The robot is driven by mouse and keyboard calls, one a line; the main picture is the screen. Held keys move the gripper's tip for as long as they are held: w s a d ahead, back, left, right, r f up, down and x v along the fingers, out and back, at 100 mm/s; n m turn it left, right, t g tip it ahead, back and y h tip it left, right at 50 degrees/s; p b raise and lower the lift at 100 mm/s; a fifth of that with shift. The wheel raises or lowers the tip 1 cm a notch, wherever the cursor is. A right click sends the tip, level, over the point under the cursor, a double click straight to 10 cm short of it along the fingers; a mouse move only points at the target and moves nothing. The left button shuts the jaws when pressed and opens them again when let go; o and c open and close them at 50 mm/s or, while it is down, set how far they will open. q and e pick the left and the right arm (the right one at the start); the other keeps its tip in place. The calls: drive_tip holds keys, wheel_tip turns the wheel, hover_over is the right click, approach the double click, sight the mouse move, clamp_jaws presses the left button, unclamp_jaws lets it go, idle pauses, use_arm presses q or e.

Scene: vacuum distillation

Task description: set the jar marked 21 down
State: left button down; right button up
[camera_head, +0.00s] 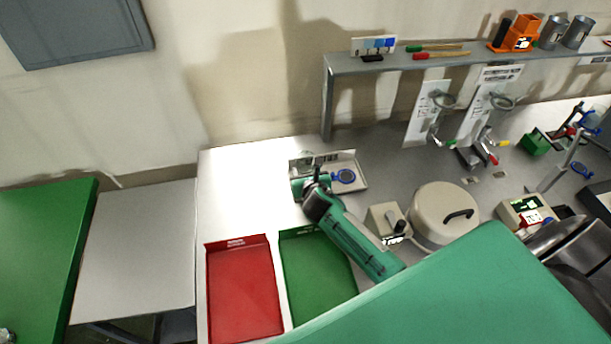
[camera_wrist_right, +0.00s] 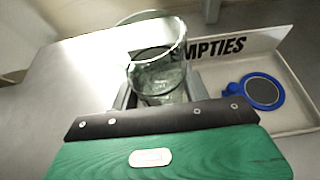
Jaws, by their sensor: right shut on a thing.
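My right gripper (camera_head: 308,187) is at the left end of the white tray marked EMPTIES (camera_head: 352,182). In the right wrist view its fingers are shut on a clear glass jar (camera_wrist_right: 158,72), which looks empty and has an open rim. The jar stands before the tray's sign (camera_wrist_right: 215,48), left of the tray floor. I cannot tell whether its base touches anything, and no number 21 is readable on it. In the head view the gripper mostly hides the jar. My left gripper is not in view.
A blue ring-shaped item (camera_head: 343,176) lies in the tray. A red tray (camera_head: 243,290) and a green tray (camera_head: 318,275) are nearer. A round lidded vessel (camera_head: 440,215) and a small control box (camera_head: 385,222) stand to the right. The white bench left of the tray (camera_head: 240,190) is clear.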

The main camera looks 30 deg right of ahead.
drive_tip(key=shift+f, duration=1.05)
drive_tip(key=shift+f, duration=0.15)
drive_tip(key=o, duration=1.1)
drive_tip(key=shift+r, duration=0.25)
drive_tip(key=shift+s+a, duration=0.1)
drive_tip(key=shift+s, duration=0.15)
drive_tip(key=b+v, duration=0.1)
drive_tip(key=v, duration=1)
drive_tip(key=shift+s+r, duration=0.1)
drive_tip(key=shift+s, duration=0.15)
